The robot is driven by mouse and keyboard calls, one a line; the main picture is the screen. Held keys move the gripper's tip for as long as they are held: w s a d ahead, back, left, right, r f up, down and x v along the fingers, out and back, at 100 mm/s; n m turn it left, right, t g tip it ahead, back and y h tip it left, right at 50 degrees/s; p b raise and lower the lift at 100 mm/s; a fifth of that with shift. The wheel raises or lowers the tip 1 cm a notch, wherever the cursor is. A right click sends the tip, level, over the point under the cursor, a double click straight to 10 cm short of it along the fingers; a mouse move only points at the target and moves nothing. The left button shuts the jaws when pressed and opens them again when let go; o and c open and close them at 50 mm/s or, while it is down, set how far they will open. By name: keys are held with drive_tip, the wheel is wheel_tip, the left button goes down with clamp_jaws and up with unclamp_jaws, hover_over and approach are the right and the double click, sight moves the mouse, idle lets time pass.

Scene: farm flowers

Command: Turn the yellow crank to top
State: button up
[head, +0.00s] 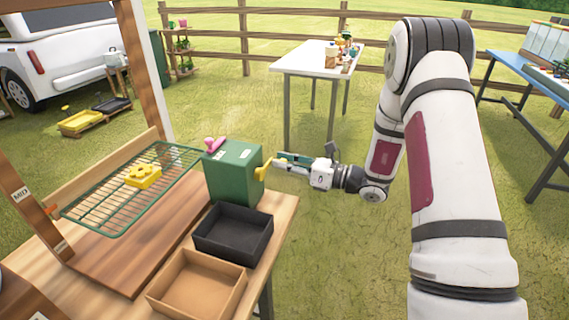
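The yellow crank (263,171) sticks out from the right side of a green box (233,169) at the back corner of the wooden table. My gripper (279,160) reaches in from the right, with its fingertips close beside the crank. I cannot tell whether they touch it. The fingers look small and partly overlap from this angle, so their opening is unclear. A pink piece (214,144) sits on top of the green box. Any markings near the crank are too small to read.
A black tray (262,222) and a brown tray (174,301) sit in front of the box. A green wire rack (84,213) with a yellow object (143,176) is to the left. A wooden post (142,60) stands behind the rack. Grass is open right of the table.

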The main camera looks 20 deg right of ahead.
drive_tip(key=shift+f, duration=0.1)
clamp_jaws()
drive_tip(key=m, duration=0.1)
drive_tip(key=f+m, duration=0.1)
drive_tip(key=shift+s+f+m, duration=0.15)
drive_tip(key=shift+f+m, duration=0.05)
drive_tip(key=shift+m, duration=0.1)
drive_tip(key=m, duration=0.1)
drive_tip(key=f+p, duration=0.1)
drive_tip(key=m, duration=0.1)
drive_tip(key=shift+s+a+f+m, duration=0.25)
drive_tip(key=shift+s+f+m, duration=0.05)
drive_tip(key=m, duration=0.1)
drive_tip(key=s+f+m+p, duration=0.1)
drive_tip(key=m, duration=0.1)
drive_tip(key=shift+a+f, duration=0.3)
drive_tip(key=shift+a, duration=0.1)
drive_tip(key=shift+s+a+f+m+g+p, duration=0.2)
drive_tip(key=shift+s+f+m+p, duration=0.1)
drive_tip(key=shift+m, duration=0.3)
drive_tip(key=shift+s+a+f+m+g+p, duration=0.15)
drive_tip(key=shift+s+f+m, duration=0.1)
drive_tip(key=shift+m, duration=0.35)
drive_tip(key=o, duration=0.9)
unclamp_jaws()
drive_tip(key=shift+o, duration=0.2)
